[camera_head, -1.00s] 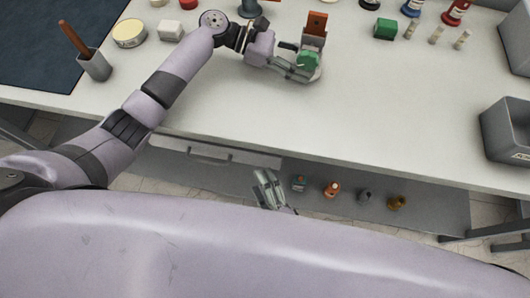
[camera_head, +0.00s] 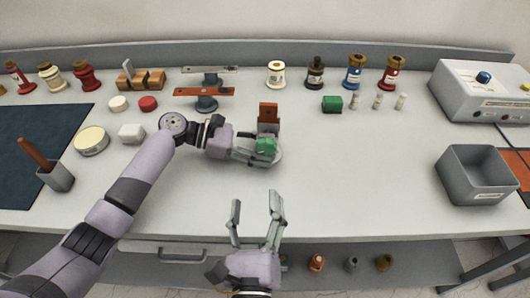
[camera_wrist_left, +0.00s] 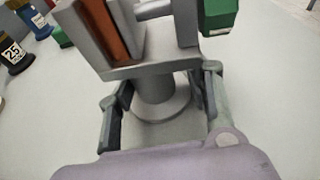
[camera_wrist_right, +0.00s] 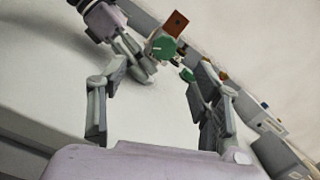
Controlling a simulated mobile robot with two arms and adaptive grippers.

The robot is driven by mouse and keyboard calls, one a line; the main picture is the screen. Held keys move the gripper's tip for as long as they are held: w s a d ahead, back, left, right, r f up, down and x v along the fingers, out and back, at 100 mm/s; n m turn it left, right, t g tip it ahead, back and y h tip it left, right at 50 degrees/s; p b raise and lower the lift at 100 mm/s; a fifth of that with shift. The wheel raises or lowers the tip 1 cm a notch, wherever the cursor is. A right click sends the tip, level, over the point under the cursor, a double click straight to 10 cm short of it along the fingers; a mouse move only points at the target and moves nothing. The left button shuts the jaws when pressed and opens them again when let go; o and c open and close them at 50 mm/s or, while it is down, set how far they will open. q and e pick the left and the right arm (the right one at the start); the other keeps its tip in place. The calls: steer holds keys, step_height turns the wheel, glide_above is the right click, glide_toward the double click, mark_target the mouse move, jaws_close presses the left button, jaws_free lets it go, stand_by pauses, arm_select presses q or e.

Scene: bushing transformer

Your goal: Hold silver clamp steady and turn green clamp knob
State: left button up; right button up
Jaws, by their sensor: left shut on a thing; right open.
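The silver clamp (camera_wrist_left: 155,66) stands on the table with a round base and a post, and holds an upright copper-coloured bar (camera_head: 268,112). Its green knob (camera_head: 266,147) faces the table's front edge; it also shows in the right wrist view (camera_wrist_right: 162,46). My left gripper (camera_head: 270,156) is shut on the clamp's post, low down under the jaws, as the left wrist view (camera_wrist_left: 158,92) shows. My right gripper (camera_head: 256,206) is open and empty in front of the clamp, apart from the knob, with its fingers pointing toward it.
A green block (camera_head: 332,103) and small pale cylinders stand behind right. A grey bin (camera_head: 477,174) is at the right. A white block (camera_head: 131,133) and a round tin (camera_head: 91,141) lie left. The table right of the clamp is clear.

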mark_target(266, 150)
steer(key=m, duration=0.2)
steer(key=w+m, duration=0.1)
steer(key=shift+d+r+m+g+h, duration=0.2)
steer(key=shift+d+m+g+h, duration=0.1)
steer(key=shift+d+g+h, duration=0.1)
steer(key=shift+w+m, duration=0.25)
steer(key=shift+m, duration=0.05)
steer(key=w, duration=0.7)
steer(key=w+d, duration=0.1)
steer(key=w, duration=0.3)
steer(key=shift+w, duration=0.3)
steer(key=c, duration=1.2)
steer(key=shift+a+n, duration=0.1)
steer(key=shift+n, duration=2.2)
steer(key=o, duration=1.2)
